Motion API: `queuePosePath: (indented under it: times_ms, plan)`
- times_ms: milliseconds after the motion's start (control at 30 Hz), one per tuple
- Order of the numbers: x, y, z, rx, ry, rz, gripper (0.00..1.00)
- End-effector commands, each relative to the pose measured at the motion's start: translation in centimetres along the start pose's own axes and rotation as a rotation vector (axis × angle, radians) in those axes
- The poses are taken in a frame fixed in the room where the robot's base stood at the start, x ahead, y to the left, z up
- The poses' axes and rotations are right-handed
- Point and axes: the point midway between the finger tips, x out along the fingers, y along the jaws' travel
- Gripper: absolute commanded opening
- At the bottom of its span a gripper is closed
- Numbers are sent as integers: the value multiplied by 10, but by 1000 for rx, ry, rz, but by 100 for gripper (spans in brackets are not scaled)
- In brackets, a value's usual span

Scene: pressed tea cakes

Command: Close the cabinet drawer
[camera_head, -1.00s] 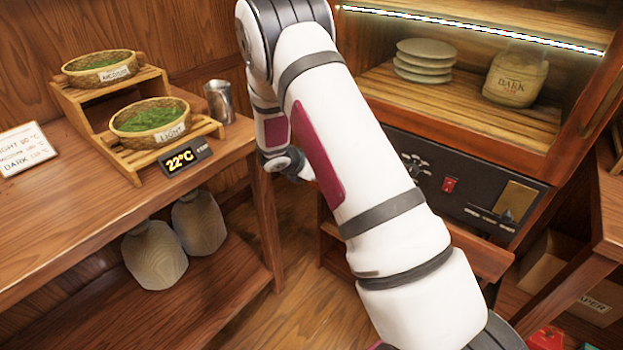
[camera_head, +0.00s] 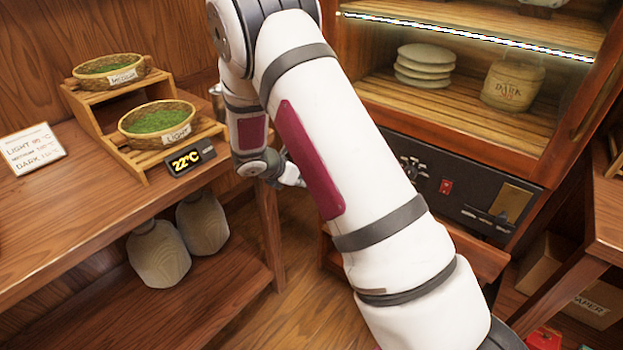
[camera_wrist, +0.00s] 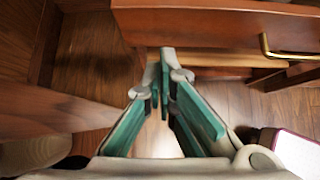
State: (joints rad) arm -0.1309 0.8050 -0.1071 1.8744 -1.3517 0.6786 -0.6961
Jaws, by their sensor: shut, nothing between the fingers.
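The cabinet (camera_head: 455,130) stands at the right of the head view. Its wooden drawer (camera_head: 478,257) juts out below the black control panel, partly hidden by my arm. In the wrist view a wooden drawer front (camera_wrist: 210,25) with a brass handle (camera_wrist: 285,54) crosses the top. My gripper (camera_wrist: 160,60) has teal finger pads. It is shut and empty, with its fingertips close to the lower edge of the drawer front, left of the handle. I cannot tell whether they touch. In the head view the fingers are mostly hidden behind my arm.
A wooden table (camera_head: 60,220) with tea baskets (camera_head: 157,122) and a temperature display (camera_head: 190,157) stands at the left. Wooden jars (camera_head: 158,255) sit on its lower shelf. Another table (camera_head: 603,215) is at the right. Some floor (camera_head: 300,300) is clear between them.

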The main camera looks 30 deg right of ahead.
Motion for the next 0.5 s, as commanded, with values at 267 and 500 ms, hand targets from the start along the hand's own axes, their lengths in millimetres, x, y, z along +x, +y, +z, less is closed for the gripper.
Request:
queuePosePath:
  times_ms: [267, 500]
  plan:
    - [-40, 0, 0, 0, 0, 1, 0]
    - [-44, -1, -1, -7, -4, -8, 30]
